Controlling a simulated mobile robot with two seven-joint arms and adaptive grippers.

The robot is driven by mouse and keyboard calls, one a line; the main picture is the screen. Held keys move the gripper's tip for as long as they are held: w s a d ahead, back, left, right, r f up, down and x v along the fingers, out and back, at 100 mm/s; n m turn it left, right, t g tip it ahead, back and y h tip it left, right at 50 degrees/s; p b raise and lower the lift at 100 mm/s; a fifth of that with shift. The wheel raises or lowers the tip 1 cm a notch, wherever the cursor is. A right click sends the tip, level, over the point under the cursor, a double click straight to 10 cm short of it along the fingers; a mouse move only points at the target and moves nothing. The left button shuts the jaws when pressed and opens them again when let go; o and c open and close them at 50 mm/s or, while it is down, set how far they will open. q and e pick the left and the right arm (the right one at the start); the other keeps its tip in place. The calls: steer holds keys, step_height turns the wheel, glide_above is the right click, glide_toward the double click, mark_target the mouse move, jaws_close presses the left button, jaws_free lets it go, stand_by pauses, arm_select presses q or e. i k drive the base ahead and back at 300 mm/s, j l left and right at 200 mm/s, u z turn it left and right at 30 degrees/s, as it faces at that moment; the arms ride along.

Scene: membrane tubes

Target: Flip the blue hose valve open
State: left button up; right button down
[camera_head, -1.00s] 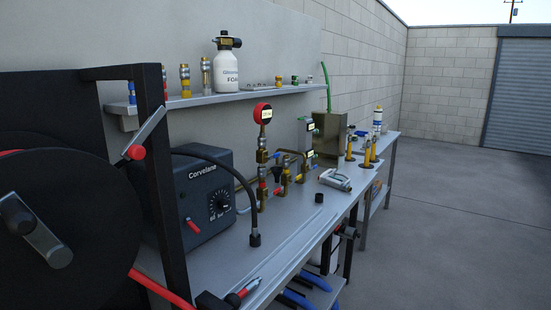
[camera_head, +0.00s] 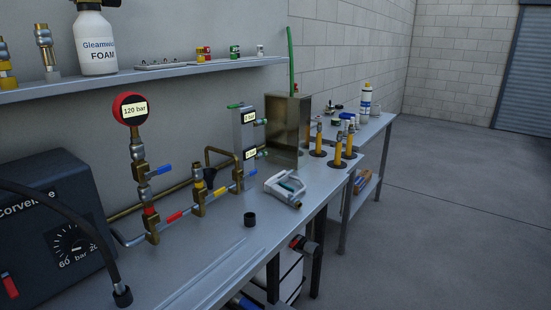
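A brass valve with a blue lever (camera_head: 164,169) sits on the upright pipe below the red pressure gauge (camera_head: 131,109), which reads 120 bar. The lever points out to the right. On the low pipe run along the bench are a red lever (camera_head: 174,216), a yellow lever (camera_head: 220,191) and a small blue lever (camera_head: 252,171). I cannot tell which blue lever belongs to the hose. Neither of my grippers is in view.
A grey Corvelane unit (camera_head: 48,222) with a black hose stands at the left of the metal bench (camera_head: 215,262). A metal tank (camera_head: 288,128) and yellow membrane tubes (camera_head: 337,147) stand farther back. A shelf (camera_head: 150,76) hangs above. The floor at right is clear.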

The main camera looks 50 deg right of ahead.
mark_target(251, 173)
steer(key=l, duration=1.7)
